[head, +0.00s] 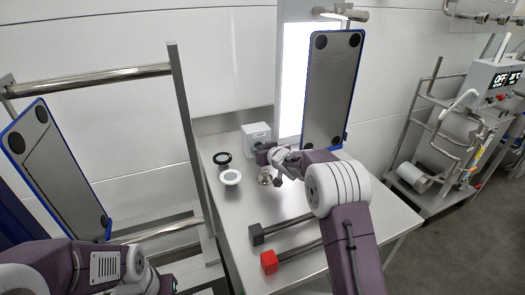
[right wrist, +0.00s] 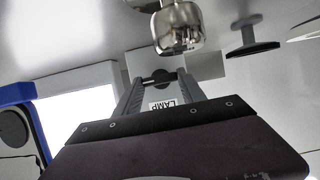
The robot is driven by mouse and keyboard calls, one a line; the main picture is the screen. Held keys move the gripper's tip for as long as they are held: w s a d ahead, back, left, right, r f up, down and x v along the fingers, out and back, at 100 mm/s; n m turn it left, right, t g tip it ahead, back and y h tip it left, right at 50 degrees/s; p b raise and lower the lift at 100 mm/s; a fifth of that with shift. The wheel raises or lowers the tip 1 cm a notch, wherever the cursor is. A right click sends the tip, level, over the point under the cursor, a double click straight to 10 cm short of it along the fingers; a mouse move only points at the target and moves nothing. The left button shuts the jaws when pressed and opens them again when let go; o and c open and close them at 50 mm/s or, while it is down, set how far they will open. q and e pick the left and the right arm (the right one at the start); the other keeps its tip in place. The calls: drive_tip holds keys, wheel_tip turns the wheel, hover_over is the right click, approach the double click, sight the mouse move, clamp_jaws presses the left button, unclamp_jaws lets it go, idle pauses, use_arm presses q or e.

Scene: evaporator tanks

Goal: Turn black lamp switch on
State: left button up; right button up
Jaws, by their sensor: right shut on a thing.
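A small pale box (head: 256,132) with a LAMP label stands on the steel table, near the back wall. My right gripper (head: 264,152) is at the front of this box. In the right wrist view, my right gripper's fingers (right wrist: 161,79) reach to the box and are shut on a small dark knob, the black lamp switch (right wrist: 164,75). The LAMP label (right wrist: 166,104) shows upside down between the fingers. Which way the switch is set cannot be told. My left arm shows at the lower left of the head view, but its fingers are not visible.
Black-ended (head: 256,234) and red-ended (head: 269,261) bars lie nearer. A bright panel (head: 292,80) and blue-edged plate (head: 332,90) stand behind.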

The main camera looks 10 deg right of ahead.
drive_tip(key=o, duration=1.4)
drive_tip(key=shift+c, duration=0.2)
drive_tip(key=v, duration=0.9)
drive_tip(key=shift+s, duration=0.1)
